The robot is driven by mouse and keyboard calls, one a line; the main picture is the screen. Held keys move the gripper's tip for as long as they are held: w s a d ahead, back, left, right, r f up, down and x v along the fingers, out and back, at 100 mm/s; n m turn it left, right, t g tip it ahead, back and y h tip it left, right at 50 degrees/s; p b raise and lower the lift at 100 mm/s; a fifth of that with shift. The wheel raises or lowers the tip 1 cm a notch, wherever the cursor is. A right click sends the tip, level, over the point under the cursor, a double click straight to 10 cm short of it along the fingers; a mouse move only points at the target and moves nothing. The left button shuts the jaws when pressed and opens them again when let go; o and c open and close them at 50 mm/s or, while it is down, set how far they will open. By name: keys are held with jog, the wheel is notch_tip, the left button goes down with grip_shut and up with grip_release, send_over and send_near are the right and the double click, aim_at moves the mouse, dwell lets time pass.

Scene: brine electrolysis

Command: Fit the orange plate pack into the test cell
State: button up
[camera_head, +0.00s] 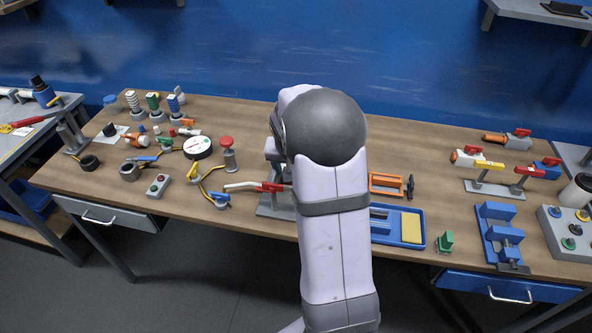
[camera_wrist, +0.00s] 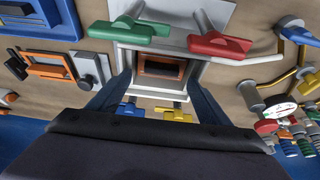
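In the wrist view, the test cell (camera_wrist: 200,48) is a grey frame with a green lever (camera_wrist: 130,30) and a red lever (camera_wrist: 219,44). A dark block with orange edges, which looks like the orange plate pack (camera_wrist: 160,69), sits inside the cell's opening. My gripper (camera_wrist: 160,84) is open, with one finger on each side of the block. I see gaps between the fingers and the block. How deep the block sits cannot be told. In the head view, my arm hides the gripper, the block and most of the cell; a grey base (camera_head: 268,208) and the red lever show.
An orange rectangular frame (camera_wrist: 45,66) lies beside the cell; it also shows in the head view (camera_head: 386,184). A blue tray (camera_head: 378,236) with a yellow pad lies in front of it. Yellow pipes (camera_head: 205,186) and a red-topped post (camera_head: 229,155) stand left of the cell.

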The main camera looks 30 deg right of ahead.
jog(key=shift+w+r, duration=0.1)
jog(key=shift+r, duration=0.3)
jog(key=v, duration=0.1)
jog(key=b+v, duration=0.1)
jog(key=v, duration=0.3)
jog(key=shift+s+a, duration=0.15)
jog(key=shift+s, duration=0.1)
jog(key=shift+s+a+r+b, duration=0.15)
jog(key=shift+r+b, duration=0.25)
jog(key=shift+r, duration=0.3)
jog(key=shift+a, duration=0.1)
